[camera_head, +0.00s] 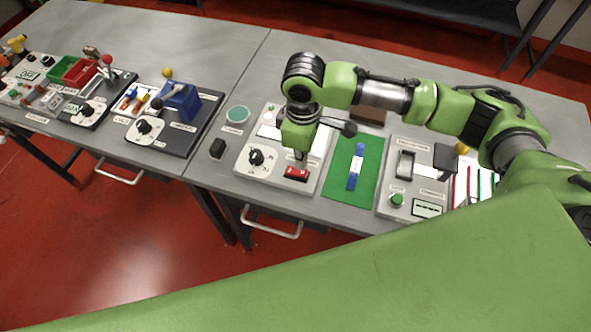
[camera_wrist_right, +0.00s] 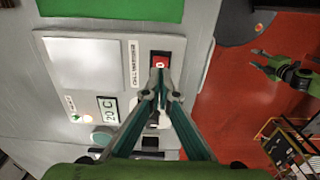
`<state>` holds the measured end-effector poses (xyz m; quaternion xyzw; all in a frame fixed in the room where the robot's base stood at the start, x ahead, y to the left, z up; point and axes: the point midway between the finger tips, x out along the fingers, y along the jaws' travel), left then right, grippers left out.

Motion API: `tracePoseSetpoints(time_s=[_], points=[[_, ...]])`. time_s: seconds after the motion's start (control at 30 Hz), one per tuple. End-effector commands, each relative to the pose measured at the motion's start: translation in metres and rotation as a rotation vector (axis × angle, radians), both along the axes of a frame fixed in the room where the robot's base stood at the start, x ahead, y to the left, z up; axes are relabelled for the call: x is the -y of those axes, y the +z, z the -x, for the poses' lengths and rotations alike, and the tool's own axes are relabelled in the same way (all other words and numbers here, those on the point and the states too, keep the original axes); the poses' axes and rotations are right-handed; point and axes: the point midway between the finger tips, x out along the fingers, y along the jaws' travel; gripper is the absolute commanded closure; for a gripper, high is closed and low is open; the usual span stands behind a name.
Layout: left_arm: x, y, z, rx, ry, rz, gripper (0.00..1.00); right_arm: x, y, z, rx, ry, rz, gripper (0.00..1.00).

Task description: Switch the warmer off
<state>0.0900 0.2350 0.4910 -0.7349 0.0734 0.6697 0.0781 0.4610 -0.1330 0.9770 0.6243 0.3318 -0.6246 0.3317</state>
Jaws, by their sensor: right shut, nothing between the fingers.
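The cell warmer panel (camera_head: 262,170) stands on the grey table left of a green mat. Its red rocker switch (camera_head: 297,174) is at the front edge. In the wrist view the switch (camera_wrist_right: 160,61) sits in a black frame beside the "CELL WARMER" label, the pale plate (camera_wrist_right: 84,64) and a display (camera_wrist_right: 108,110) that seems to read 20 C. My right gripper (camera_head: 300,157) points down over the switch, shut and empty; its fingertips (camera_wrist_right: 164,84) show beside the switch, and contact cannot be told. A small green gripper (camera_wrist_right: 262,62) over the floor looks like my left; its jaws are unclear.
The green mat (camera_head: 340,180) holds a blue strip (camera_head: 355,168). Right of it is a panel with a green button (camera_head: 396,199). More stations fill the left table.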

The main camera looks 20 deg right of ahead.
Motion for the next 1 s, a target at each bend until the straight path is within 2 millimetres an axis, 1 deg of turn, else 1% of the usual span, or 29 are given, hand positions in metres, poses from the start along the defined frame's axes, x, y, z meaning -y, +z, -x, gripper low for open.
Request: tracePoseSetpoints(time_s=[0.47,1.0], points=[[0.0002,-0.0002,-0.0001,0.0,0.001,0.0,0.6,0.0,-0.0003,0.0,0.0,0.0,0.0,1.0],[0.0005,-0.0023,0.0002,-0.001,0.0,0.001,0.6,-0.0001,-0.0078,0.0,0.0,0.0,0.0,1.0]])
